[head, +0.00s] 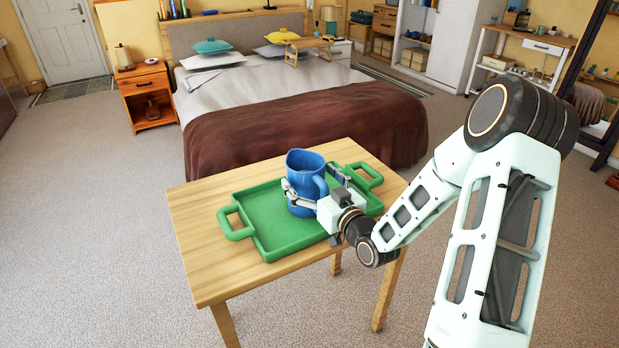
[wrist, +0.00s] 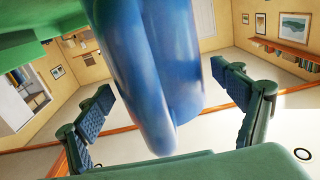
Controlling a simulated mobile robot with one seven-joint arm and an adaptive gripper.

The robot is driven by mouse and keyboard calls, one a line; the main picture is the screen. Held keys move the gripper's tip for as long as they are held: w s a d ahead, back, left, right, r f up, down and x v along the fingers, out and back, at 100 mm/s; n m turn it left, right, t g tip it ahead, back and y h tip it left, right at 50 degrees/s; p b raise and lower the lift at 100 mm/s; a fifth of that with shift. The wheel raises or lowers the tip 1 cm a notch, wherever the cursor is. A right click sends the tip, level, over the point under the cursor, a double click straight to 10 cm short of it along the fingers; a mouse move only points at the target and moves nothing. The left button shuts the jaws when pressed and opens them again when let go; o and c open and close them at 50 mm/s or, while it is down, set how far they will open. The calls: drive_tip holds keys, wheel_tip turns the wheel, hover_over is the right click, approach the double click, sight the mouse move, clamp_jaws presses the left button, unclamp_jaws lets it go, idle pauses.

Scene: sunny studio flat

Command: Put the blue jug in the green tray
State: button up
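The blue jug (head: 305,168) is upright inside the green tray (head: 270,238), towards its right half, and looks to rest on the tray floor. Its handle faces my gripper. My gripper (head: 302,199) is low at the jug, with its fingers on either side of it. In the wrist view the jug (wrist: 150,60) fills the middle between the two fingers (wrist: 168,98), with gaps visible at both sides, so the gripper looks open around it. The tray (wrist: 20,45) also shows at the upper left there. The jug's base is partly hidden by my gripper.
The tray lies on a wooden table (head: 190,225) with bare wood around it. A bed (head: 300,110) with a brown blanket stands just behind the table. An orange nightstand (head: 146,95) is at the back left. The carpet left of the table is clear.

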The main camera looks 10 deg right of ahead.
sight(328, 194)
drive_tip(key=shift+r, duration=0.2)
drive_tip(key=v, duration=1.2)
drive_tip(key=shift+d, duration=0.1)
